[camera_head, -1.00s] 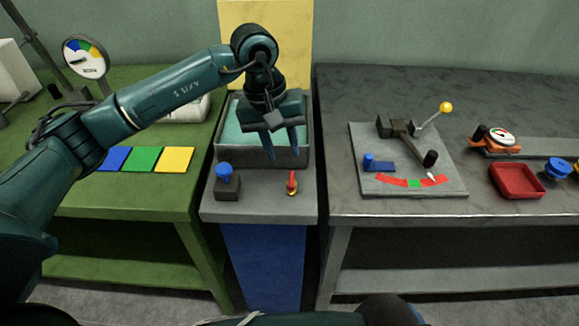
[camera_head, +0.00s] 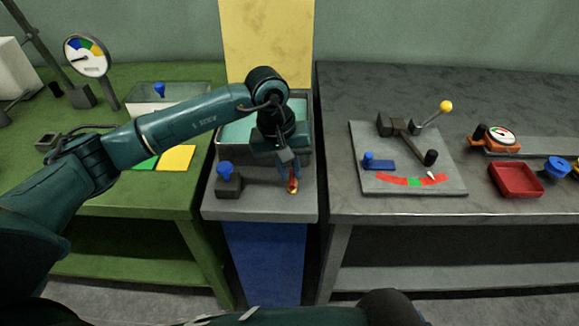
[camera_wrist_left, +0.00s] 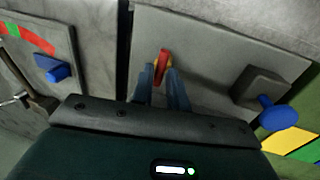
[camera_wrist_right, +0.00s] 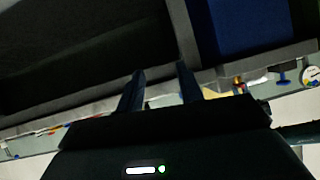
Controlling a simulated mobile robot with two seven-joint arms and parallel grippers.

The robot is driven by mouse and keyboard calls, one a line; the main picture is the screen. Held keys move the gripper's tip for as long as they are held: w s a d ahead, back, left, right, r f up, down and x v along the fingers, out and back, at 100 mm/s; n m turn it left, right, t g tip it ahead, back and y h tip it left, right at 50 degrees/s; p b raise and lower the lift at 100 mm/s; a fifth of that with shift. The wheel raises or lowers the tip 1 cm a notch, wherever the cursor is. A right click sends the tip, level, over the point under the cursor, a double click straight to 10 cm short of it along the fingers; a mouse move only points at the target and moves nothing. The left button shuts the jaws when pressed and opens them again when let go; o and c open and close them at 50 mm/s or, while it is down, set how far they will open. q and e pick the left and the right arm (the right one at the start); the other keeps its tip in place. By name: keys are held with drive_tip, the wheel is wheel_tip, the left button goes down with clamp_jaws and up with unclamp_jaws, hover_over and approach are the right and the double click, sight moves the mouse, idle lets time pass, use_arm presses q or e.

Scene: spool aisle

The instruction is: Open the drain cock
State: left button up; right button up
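The drain cock, a red handle on a small yellow-brass base (camera_head: 293,187), sits near the front edge of the grey middle stand (camera_head: 262,211). In the left wrist view its red handle (camera_wrist_left: 163,58) lies between the fingertips of my left gripper (camera_wrist_left: 161,72). The blue fingers of that gripper (camera_head: 289,180) reach down at the handle and look closed in on its sides. The fingers partly hide the cock in the head view. My right gripper (camera_wrist_right: 160,68) is open and empty, below table level, and is out of the head view.
A blue knob on a dark block (camera_head: 228,181) stands left of the cock. A water-filled tank (camera_head: 234,160) is behind it. The green table (camera_head: 130,205) with a dial gauge (camera_head: 87,56) is left. The grey table (camera_head: 345,209) with a lever plate (camera_head: 400,157) and red tray (camera_head: 516,180) is right.

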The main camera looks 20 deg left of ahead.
use_arm(q)
clamp_jaws()
